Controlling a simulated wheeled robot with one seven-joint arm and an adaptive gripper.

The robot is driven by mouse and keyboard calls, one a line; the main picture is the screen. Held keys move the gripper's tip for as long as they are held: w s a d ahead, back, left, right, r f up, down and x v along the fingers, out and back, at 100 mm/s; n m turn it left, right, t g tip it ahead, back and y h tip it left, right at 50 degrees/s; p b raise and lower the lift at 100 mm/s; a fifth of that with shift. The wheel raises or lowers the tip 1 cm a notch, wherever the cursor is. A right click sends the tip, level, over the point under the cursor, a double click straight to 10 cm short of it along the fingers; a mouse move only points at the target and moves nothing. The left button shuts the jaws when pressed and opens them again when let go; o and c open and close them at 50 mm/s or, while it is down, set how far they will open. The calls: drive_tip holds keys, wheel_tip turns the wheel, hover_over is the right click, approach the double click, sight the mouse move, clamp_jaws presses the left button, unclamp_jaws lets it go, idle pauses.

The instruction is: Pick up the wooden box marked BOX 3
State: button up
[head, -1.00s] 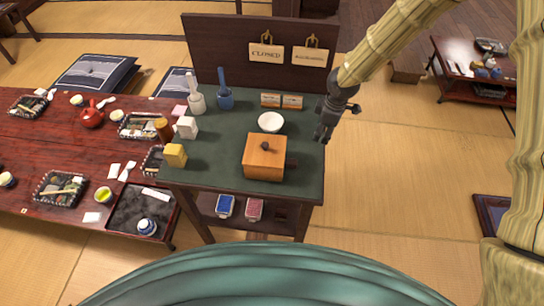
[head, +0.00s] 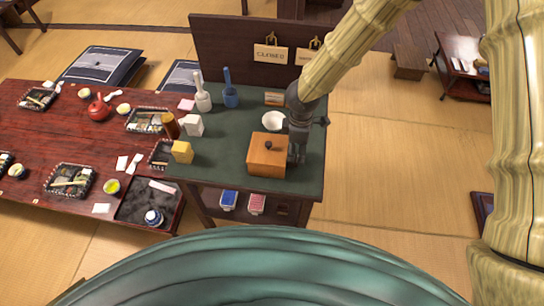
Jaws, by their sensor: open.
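An orange-brown wooden box (head: 266,158) with a dark round knob on top sits near the front right of the green-topped stand (head: 229,160). I can read no BOX 3 marking on it from here. My gripper (head: 296,157) points down at the right side of the box, over the stand's right part. It overlaps the box's right edge in the picture, and I cannot tell whether it touches. It is open, and I see nothing held in it. My gripper and wrist hide part of the stand behind them.
A white bowl (head: 273,121) stands just behind the box. A dark panel with hanging signs (head: 271,55) rises behind.

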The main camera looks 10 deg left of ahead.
sight(295, 160)
drive_tip(key=shift+f+p, duration=0.55)
drive_tip(key=shift+f, duration=2.3)
drive_tip(key=shift+c, duration=0.4)
clamp_jaws()
